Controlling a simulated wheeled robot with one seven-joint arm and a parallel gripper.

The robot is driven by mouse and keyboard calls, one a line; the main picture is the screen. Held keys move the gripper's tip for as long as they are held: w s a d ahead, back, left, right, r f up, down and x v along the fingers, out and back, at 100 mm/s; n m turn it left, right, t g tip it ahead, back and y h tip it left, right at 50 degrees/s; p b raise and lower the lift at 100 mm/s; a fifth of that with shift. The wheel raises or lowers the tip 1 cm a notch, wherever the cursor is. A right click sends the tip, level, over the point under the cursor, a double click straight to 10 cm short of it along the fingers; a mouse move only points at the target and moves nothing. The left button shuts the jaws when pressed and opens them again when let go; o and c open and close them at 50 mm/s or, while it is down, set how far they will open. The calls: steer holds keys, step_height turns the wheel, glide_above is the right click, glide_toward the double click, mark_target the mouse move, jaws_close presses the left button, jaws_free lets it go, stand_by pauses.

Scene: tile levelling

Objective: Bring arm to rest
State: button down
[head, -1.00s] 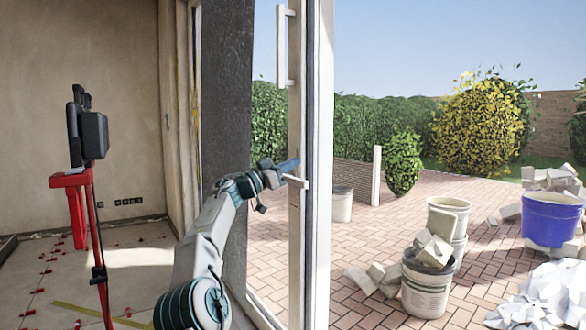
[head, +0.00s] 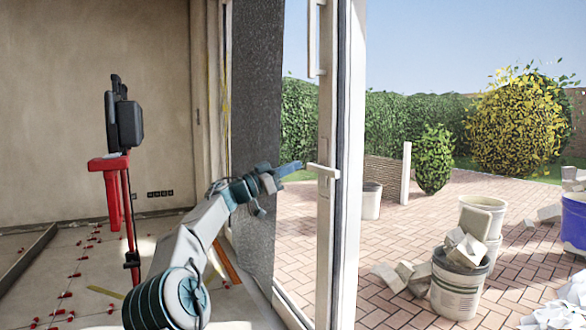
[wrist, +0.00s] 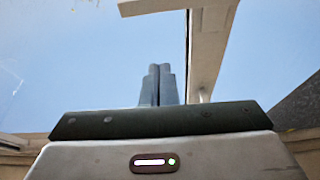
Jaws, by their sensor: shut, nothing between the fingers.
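My gripper (head: 290,169) is at the end of my raised arm, near the middle of the head view.
The door frame (head: 347,200) stands close to the right of my gripper. A red stand (head: 115,190) with a black device is at left, beside tiles with red levelling clips (head: 65,295). Buckets (head: 458,285) and rubble stand outside on the brick paving.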

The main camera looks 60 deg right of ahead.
steer(key=shift+r, duration=0.1)
stand_by(0.3)
steer(key=w+a+f+n+t+y+p, duration=0.1)
steer(key=w+a+n+t+y+p, duration=0.2)
steer(key=a+n+t+y+p, duration=0.8)
steer(key=w+a+f+n+t+y+p, duration=0.1)
steer(key=w+a+n+t+p, duration=0.3)
steer(key=a+p, duration=1.45)
steer(key=s+a+n+y+p, duration=0.2)
steer(key=s+a+n, duration=0.3)
steer(key=a, duration=1.1)
steer(key=s+a+r+n+y+p, duration=0.1)
steer(key=s+a+n+y+p, duration=0.2)
steer(key=a, duration=1.3)
steer(key=s+n, duration=0.2)
steer(key=s, duration=0.2)
steer(key=shift+a+r+n+t+y, duration=0.2)
steer(key=shift+r+n+t+y, duration=0.05)
steer(key=shift+n+t+y, duration=0.15)
